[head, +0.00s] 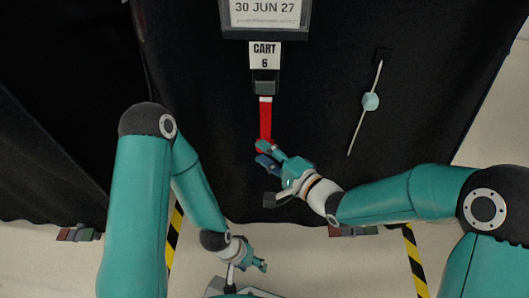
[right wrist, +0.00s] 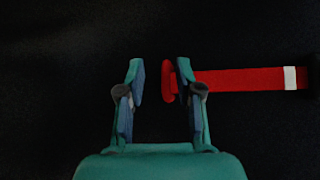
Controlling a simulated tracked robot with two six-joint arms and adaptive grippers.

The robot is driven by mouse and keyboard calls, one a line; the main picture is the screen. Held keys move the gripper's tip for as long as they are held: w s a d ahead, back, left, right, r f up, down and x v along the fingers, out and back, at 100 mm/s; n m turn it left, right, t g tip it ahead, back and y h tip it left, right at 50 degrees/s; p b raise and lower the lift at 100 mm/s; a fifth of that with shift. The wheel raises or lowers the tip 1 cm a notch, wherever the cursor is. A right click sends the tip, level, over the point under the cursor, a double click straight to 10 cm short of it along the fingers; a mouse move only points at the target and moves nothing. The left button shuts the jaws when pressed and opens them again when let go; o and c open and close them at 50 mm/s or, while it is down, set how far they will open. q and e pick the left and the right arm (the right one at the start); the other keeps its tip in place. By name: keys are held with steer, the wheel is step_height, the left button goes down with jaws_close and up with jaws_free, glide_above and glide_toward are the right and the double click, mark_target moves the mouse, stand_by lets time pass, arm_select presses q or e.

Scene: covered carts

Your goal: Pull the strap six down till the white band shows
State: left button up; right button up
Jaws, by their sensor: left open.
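The red strap (head: 265,122) of cart 6 hangs straight down from a dark buckle (head: 265,84) under the "CART 6" label (head: 265,56). A white band (head: 265,99) shows on it just below the buckle; it also shows in the right wrist view (right wrist: 290,77). My right gripper (head: 264,154) is at the strap's lower end. In the right wrist view its fingers are apart, with the strap's red end loop (right wrist: 168,82) between them and one finger overlapping the strap just behind the loop. My left gripper (head: 262,266) is low in the head view, open and away from the strap.
A black cover (head: 200,60) hangs behind the strap. A thin pale rod with a light teal knob (head: 370,101) hangs to the right of the strap. A sign reading "30 JUN 27" (head: 265,10) is above the label. Yellow-black floor tape (head: 414,262) shows lower right.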

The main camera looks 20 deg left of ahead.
steer(key=v, duration=1.1)
steer(key=shift+s+f, duration=0.15)
steer(key=shift+d, duration=0.15)
